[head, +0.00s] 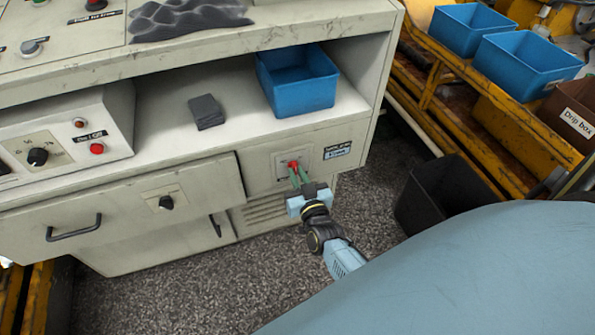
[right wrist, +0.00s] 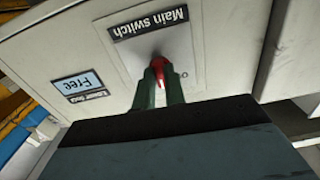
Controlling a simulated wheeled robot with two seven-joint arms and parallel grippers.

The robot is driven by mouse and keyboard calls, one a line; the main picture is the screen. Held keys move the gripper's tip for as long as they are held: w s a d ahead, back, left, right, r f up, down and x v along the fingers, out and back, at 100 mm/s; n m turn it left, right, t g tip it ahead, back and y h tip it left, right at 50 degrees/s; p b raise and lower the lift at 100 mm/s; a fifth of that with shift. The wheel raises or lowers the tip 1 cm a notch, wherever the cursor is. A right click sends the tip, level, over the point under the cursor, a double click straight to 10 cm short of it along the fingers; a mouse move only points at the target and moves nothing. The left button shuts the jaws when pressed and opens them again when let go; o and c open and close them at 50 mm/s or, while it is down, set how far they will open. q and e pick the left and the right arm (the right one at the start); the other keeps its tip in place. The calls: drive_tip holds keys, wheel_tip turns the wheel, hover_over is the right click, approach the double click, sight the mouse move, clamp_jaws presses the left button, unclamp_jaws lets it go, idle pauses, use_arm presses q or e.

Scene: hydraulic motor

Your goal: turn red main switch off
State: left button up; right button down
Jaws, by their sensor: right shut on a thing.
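The red main switch (head: 293,165) sits on a pale square plate on the front of the cream cabinet. In the right wrist view the red switch (right wrist: 159,69) shows below a black label reading "Main switch" (right wrist: 150,23), which appears upside down. My right gripper (head: 298,174) reaches the switch from the front, and its green fingers are shut on the red knob. In the right wrist view the fingers (right wrist: 160,84) stand on both sides of the knob and hide part of it. My left gripper is not in view.
A blue label (head: 337,151) is right of the switch plate. A blue bin (head: 298,82) stands on the shelf above. A dark bin (head: 440,195) stands on the floor at right.

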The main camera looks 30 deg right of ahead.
drive_tip(key=n+p, duration=0.2)
drive_tip(key=n, duration=0.2)
drive_tip(key=shift+n, duration=1.5)
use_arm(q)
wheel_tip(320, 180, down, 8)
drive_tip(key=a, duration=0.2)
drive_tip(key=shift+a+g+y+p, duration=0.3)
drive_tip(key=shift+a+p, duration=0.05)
use_arm(e)
drive_tip(key=shift+n, duration=1.2)
drive_tip(key=c, duration=1.5)
unclamp_jaws()
drive_tip(key=shift+o, duration=0.2)
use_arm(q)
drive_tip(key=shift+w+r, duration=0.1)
use_arm(e)
drive_tip(key=shift+s, duration=0.15)
